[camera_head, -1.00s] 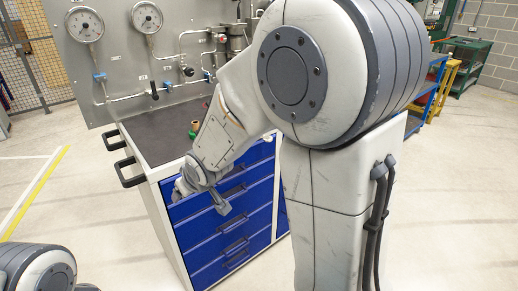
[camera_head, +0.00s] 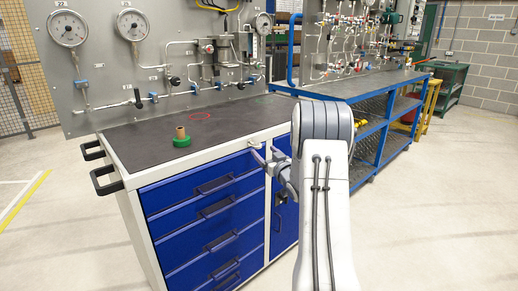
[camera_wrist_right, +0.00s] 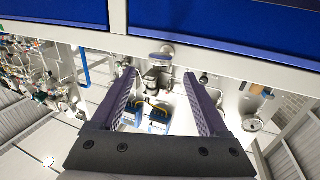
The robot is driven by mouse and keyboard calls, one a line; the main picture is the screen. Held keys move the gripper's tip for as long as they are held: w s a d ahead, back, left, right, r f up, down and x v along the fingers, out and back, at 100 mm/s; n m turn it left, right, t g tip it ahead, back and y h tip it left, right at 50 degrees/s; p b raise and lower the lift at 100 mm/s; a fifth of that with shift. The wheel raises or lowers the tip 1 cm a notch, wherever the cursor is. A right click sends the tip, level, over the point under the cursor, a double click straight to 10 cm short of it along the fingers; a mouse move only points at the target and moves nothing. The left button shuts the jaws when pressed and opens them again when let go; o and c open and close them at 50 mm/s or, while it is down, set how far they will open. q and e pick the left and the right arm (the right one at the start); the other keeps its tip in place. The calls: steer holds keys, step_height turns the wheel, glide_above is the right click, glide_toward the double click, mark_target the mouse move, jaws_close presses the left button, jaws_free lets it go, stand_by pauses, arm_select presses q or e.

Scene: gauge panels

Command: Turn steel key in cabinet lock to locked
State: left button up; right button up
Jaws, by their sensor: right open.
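My right gripper (camera_head: 265,156) is open at the top front edge of the cabinet (camera_head: 131,205), near its right end. A small pale metal piece (camera_head: 254,143) sits on the white top rail just beyond the fingertips. In the right wrist view my gripper's open fingers (camera_wrist_right: 158,74) point towards a steel-coloured rounded piece (camera_wrist_right: 162,57) on the white rail. It lies between the fingertips in the picture, with no visible grip on it. It looks like the key in its lock, but its turn angle is unclear. My left gripper is out of view.
A green-based brown object (camera_head: 181,138) stands on the dark cabinet top, near a red ring (camera_head: 201,116). A gauge panel (camera_head: 100,75) with pipes rises behind. A blue bench (camera_head: 372,92) stands to the right. The floor at left is clear.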

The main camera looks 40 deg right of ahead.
mark_target(259, 147)
steer(key=x, duration=0.5)
steer(key=shift+w, duration=0.15)
jaws_close()
